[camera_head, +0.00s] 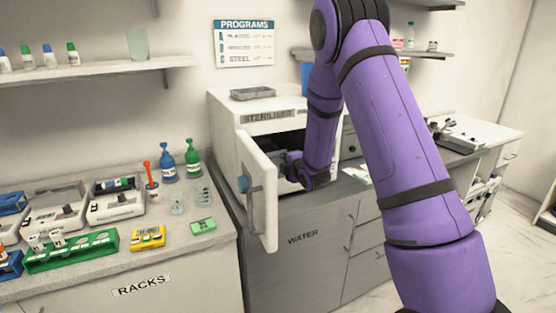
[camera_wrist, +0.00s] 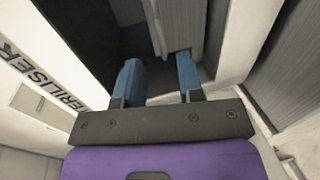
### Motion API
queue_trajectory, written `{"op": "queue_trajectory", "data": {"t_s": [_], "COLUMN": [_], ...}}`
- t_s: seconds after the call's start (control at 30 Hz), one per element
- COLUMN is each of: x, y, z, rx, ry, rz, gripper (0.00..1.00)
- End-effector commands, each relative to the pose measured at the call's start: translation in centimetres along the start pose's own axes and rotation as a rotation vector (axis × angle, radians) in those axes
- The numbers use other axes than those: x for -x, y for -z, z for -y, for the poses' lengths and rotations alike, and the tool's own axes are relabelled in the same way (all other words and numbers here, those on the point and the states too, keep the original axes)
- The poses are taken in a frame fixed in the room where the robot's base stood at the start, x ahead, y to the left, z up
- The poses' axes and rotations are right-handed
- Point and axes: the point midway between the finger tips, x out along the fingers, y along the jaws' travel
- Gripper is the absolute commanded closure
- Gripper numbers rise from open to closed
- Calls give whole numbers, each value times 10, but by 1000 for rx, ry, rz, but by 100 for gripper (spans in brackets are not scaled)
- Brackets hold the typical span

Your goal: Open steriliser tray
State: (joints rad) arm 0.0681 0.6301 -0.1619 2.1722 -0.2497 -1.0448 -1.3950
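The white steriliser (camera_head: 222,122) stands on the counter with its door (camera_head: 258,195) swung open to the left; the door has a blue knob. My arm reaches into its dark opening, and the fingers are hidden in the head view. In the wrist view my gripper (camera_wrist: 158,72) has its two blue fingers apart, with a gap between them. A pale narrow strip (camera_wrist: 154,26) lies just beyond the gap; I cannot tell whether it is part of the tray. No clear contact shows. The steriliser's lettered front (camera_wrist: 40,85) is at the left of the wrist view.
A small metal tray (camera_head: 253,93) lies on top of the steriliser. The left counter (camera_head: 200,243) holds racks, blue and green bottles (camera_head: 193,160) and a yellow rack (camera_head: 148,238). The open door juts forward beside my arm. A right counter (camera_head: 480,129) carries instruments.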

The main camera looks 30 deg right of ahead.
Motion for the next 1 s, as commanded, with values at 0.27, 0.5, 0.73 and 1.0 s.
{"op": "queue_trajectory", "data": {"t_s": [0.27,0.5,0.73,1.0], "x": [-47,-65,-67,-67], "y": [0,0,0,0], "z": [0,0,0,0], "rx": [-2,-2,-2,-2], "ry": [0,1,1,1], "rz": [1,1,1,1], "gripper": [65,65,65,100]}}
